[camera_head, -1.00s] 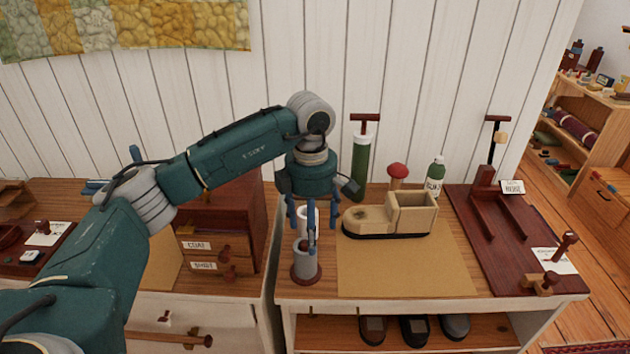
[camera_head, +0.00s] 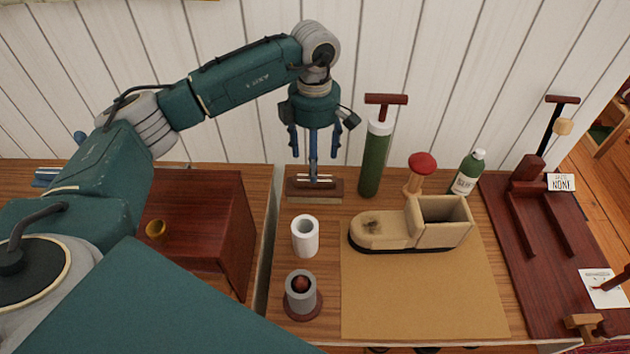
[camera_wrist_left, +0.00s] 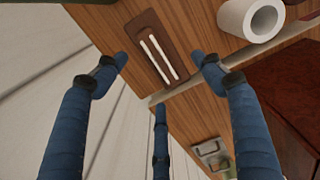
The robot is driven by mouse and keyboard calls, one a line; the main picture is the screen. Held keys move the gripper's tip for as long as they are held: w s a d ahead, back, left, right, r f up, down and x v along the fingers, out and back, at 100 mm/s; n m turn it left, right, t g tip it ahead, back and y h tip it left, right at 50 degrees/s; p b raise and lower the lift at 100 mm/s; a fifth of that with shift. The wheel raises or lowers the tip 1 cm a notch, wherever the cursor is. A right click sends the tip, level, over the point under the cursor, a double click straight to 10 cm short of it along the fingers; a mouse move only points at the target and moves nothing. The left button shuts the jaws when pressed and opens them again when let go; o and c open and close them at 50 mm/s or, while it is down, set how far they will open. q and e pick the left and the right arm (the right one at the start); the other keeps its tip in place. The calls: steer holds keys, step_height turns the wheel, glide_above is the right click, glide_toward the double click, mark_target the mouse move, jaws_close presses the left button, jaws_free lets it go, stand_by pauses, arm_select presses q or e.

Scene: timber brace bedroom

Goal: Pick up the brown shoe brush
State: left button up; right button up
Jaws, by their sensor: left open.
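The brown shoe brush (camera_head: 315,189) lies at the back of the table, close to the white wall. It is a dark brown block with two pale stripes on top and lighter bristles below. My left gripper (camera_head: 314,155) is open and empty, pointing down just above the brush. In the left wrist view the brush (camera_wrist_left: 153,48) lies beyond and between the spread blue fingers (camera_wrist_left: 160,80), with a visible gap to them. My right gripper is not in view.
A white cylinder (camera_head: 305,236) and a grey cup (camera_head: 301,293) stand in front of the brush. A green pump (camera_head: 375,160) stands close on its right. A beige boot-shaped block (camera_head: 400,229) sits on a tan mat (camera_head: 425,300). A reddish cabinet (camera_head: 200,215) stands left.

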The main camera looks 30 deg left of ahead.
mark_target(315, 187)
arm_select(q)
steer(key=shift+s+f, duration=0.15)
steer(key=shift+f, duration=1)
step_height(315, 187, down, 4)
steer(key=shift+d+f+p, duration=0.1)
steer(key=shift+f+p, duration=0.15)
steer(key=shift+p, duration=1)
steer(key=shift+f, duration=0.35)
steer(key=shift+c, duration=0.7)
steer(key=c, duration=1.3)
steer(key=shift+c, duration=1.1)
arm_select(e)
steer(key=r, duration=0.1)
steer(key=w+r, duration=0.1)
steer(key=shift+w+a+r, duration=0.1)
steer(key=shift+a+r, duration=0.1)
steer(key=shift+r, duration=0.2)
